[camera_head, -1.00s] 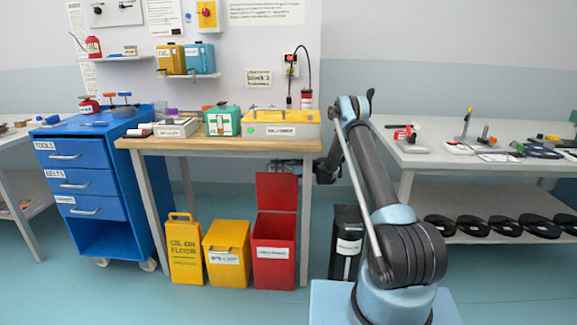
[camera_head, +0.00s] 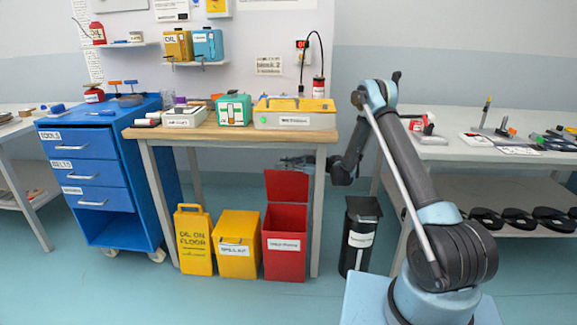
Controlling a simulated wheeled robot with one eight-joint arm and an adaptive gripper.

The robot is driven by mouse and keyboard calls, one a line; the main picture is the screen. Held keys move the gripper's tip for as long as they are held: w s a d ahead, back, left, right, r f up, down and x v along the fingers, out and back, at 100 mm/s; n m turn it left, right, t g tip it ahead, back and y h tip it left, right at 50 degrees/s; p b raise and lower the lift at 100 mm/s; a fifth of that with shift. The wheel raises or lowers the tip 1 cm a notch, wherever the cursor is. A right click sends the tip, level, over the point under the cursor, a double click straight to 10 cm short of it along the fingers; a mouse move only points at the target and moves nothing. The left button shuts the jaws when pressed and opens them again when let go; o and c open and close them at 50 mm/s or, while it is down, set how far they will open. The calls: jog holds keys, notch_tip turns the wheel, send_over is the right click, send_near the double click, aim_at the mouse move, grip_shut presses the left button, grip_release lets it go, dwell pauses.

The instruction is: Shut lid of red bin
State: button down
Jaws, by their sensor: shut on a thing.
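The red bin (camera_head: 284,246) stands on the floor under the right end of the wooden workbench, with a white label on its front. Its red lid (camera_head: 287,187) is open and stands upright at the back of the bin, showing its flat face. My gripper (camera_head: 291,162) is under the benchtop, at the top edge of the lid, reaching in from the right behind the bench leg. It is shut on the lid's top edge. The fingers are small, dark and partly hidden, so the exact contact is hard to see.
A yellow bin (camera_head: 236,245) and a yellow floor sign (camera_head: 194,240) stand left of the red bin. A black bin (camera_head: 358,235) stands to its right, beyond the bench leg (camera_head: 319,215). The workbench (camera_head: 240,140) lies close above my gripper. The floor in front is clear.

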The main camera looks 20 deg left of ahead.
jog(key=c, duration=1.7)
grip_release()
jog(key=shift+w, duration=0.1)
jog(key=shift+o, duration=0.2)
jog(key=v, duration=1.2)
jog(key=shift+d+f, duration=0.1)
jog(key=shift+f, duration=0.05)
